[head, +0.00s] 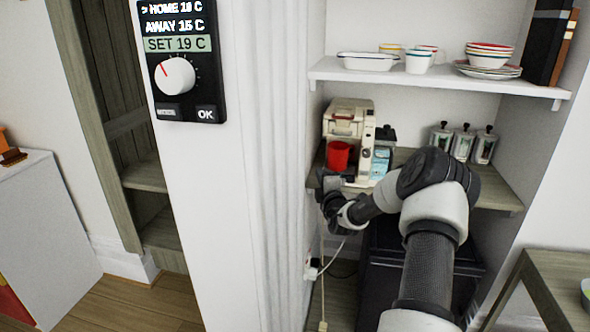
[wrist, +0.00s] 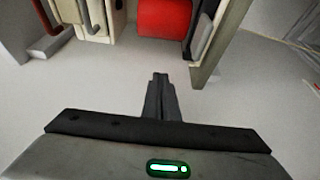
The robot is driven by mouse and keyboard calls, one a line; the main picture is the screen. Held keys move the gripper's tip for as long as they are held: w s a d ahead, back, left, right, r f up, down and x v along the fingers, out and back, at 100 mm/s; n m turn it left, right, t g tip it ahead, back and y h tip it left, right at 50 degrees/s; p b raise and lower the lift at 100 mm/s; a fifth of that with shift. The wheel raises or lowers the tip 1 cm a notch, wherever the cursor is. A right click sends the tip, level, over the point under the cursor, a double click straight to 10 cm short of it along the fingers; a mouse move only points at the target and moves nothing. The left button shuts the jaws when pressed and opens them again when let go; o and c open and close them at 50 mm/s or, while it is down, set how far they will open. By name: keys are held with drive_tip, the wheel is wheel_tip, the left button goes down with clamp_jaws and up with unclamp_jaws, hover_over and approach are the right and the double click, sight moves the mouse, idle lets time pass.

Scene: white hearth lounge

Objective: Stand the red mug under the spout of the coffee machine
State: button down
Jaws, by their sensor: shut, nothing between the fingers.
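The red mug (head: 338,155) is at the front of the cream coffee machine (head: 348,108), below the machine's upper head. Its lower edge is partly hidden by my wrist in the head view, and I cannot make out the spout itself. My gripper (wrist: 160,76) is shut and empty. Its fingertips point at the red mug (wrist: 168,18) in the wrist view, with a gap between them and it. Parts of the coffee machine (wrist: 100,15) show on both sides of the mug there.
The machine stands on a wooden shelf (head: 400,158) in an alcove. Several lidded canisters (head: 463,145) stand to its right. An upper shelf (head: 440,77) holds bowls, plates and cups. A white wall column with a thermostat (head: 180,60) is to the left. A cable (head: 335,258) hangs below.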

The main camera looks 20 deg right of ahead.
sight(331, 161)
drive_tip(key=b+x, duration=0.2)
drive_tip(key=x, duration=0.7)
drive_tip(key=shift+w+d+f, duration=0.15)
drive_tip(key=shift+d, duration=0.05)
drive_tip(key=d, duration=0.1)
drive_tip(key=s+d, duration=0.1)
drive_tip(key=shift+d+b, duration=0.4)
drive_tip(key=shift+s+d, duration=0.35)
drive_tip(key=shift+s+d+r+p, duration=0.1)
drive_tip(key=shift+s+d+p, duration=0.1)
drive_tip(key=shift+s+d, duration=0.25)
drive_tip(key=shift+s+d+r+p, duration=0.1)
drive_tip(key=shift+s+d+p, duration=0.1)
drive_tip(key=shift+d, duration=0.35)
drive_tip(key=shift+a, duration=0.1)
